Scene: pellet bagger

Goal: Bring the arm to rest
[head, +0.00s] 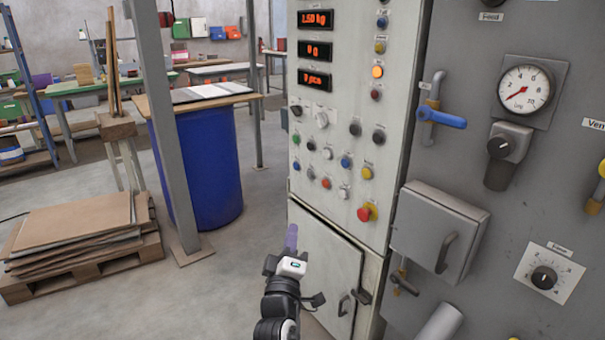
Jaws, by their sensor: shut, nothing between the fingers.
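My gripper (291,237) shows at the lower middle of the head view, its purple fingertips pointing up and away from me. It is shut and holds nothing. My arm rises from the bottom edge behind it. The gripper is in front of the lower part of the pale control cabinet (335,120), left of its lower door (325,275). I see no clear contact with the cabinet, though the exact gap is hard to tell.
The cabinet carries displays, buttons and a red emergency knob (367,212). To its right are a blue-handled valve (442,117), a gauge (524,88) and a grey box (438,225). A blue drum (205,170) and a pallet (90,265) stand left. Floor between is clear.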

